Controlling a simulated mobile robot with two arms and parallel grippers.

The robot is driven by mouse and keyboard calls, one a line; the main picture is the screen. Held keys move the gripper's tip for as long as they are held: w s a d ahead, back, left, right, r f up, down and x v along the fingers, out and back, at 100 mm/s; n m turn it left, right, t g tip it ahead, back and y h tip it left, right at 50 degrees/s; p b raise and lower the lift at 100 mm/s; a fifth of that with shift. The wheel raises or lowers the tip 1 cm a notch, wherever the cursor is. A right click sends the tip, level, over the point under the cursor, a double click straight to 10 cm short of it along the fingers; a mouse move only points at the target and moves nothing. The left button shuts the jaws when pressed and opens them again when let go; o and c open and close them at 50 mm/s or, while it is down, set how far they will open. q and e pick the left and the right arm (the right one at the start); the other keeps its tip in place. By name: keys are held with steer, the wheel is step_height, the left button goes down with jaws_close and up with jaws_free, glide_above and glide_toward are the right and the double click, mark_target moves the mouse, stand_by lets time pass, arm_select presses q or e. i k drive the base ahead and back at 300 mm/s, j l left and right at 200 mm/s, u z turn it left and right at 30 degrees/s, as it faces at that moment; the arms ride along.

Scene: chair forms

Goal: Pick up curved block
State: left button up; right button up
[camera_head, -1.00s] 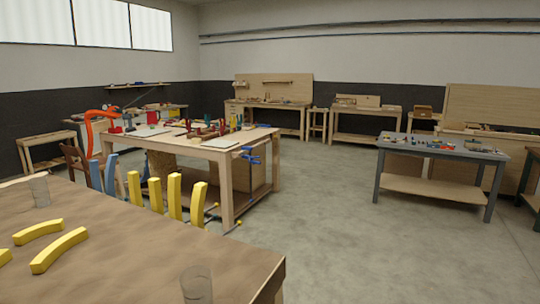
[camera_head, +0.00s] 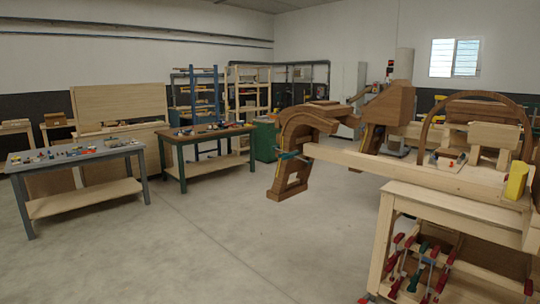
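A yellow block (camera_head: 516,180) stands upright on the wooden workbench at the right edge of the head view. It looks like the yellow curved pieces seen earlier, but its curve is hard to make out at this size. Neither of my grippers is in view, so their state and their place relative to the block do not show.
The workbench (camera_head: 448,180) at right has red and dark clamps below. Big curved brown wooden forms (camera_head: 294,150) stand left of it. A grey table (camera_head: 80,158) and a green table (camera_head: 205,137) stand at left. The middle floor (camera_head: 240,240) is clear.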

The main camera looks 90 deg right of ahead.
mark_target(518, 180)
steer(key=z, duration=4.3)
steer(key=i+l+u, duration=0.1)
steer(key=i, duration=0.2)
